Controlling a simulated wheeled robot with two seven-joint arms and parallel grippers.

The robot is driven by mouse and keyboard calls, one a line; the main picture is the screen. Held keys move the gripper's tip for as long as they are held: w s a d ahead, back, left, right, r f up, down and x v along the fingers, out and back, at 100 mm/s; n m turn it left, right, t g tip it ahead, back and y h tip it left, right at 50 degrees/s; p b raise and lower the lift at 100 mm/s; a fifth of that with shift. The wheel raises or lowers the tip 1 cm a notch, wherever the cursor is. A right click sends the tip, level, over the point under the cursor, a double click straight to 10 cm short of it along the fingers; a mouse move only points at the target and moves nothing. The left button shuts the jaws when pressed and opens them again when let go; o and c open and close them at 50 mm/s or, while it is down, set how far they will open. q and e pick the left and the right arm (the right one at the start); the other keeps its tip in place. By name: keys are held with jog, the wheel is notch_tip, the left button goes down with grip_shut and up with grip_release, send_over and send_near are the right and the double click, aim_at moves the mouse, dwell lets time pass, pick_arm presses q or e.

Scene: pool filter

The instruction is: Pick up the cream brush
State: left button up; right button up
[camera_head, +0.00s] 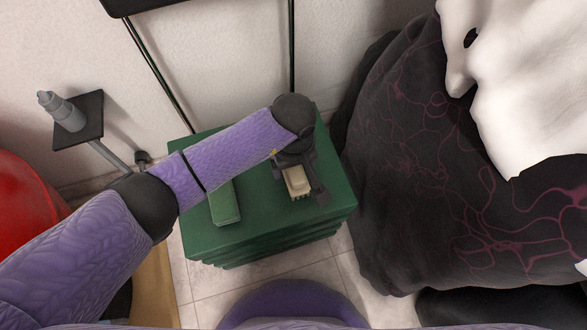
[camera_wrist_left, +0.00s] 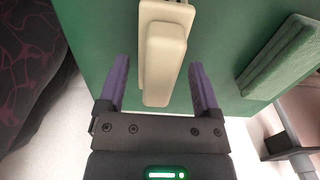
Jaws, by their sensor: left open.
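The cream brush (camera_head: 297,181) lies on top of the green stepped stand (camera_head: 270,233), towards its right side. My left gripper (camera_head: 301,188) is over the brush, and the wrist partly hides the brush's far end. In the left wrist view, the open left gripper (camera_wrist_left: 160,70) has one purple finger on each side of the cream brush (camera_wrist_left: 166,45). There is a gap between the brush and each finger. I cannot tell how far the fingertips are above the stand top. My right gripper is not in view.
A flat green block (camera_head: 225,204) lies on the stand left of the brush. It also shows in the left wrist view (camera_wrist_left: 280,55). A dark beanbag-like form (camera_head: 415,180) with pink lines stands close on the right. A grey bottle (camera_head: 62,111) sits on a small black platform at left.

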pick_arm(q)
grip_shut()
dwell(0.3)
jog(key=shift+r, duration=0.25)
notch_tip(320, 180, up, 5)
jog(key=p, duration=0.3)
jog(key=shift+w+p, duration=0.1)
jog(key=shift+p, duration=0.25)
notch_tip(320, 180, up, 3)
jog(key=shift+f+p, duration=0.1)
jog(key=shift+p, duration=0.85)
jog(key=shift+r+p, duration=0.45)
jog(key=shift+r, duration=0.55)
jog(key=shift+f, duration=0.1)
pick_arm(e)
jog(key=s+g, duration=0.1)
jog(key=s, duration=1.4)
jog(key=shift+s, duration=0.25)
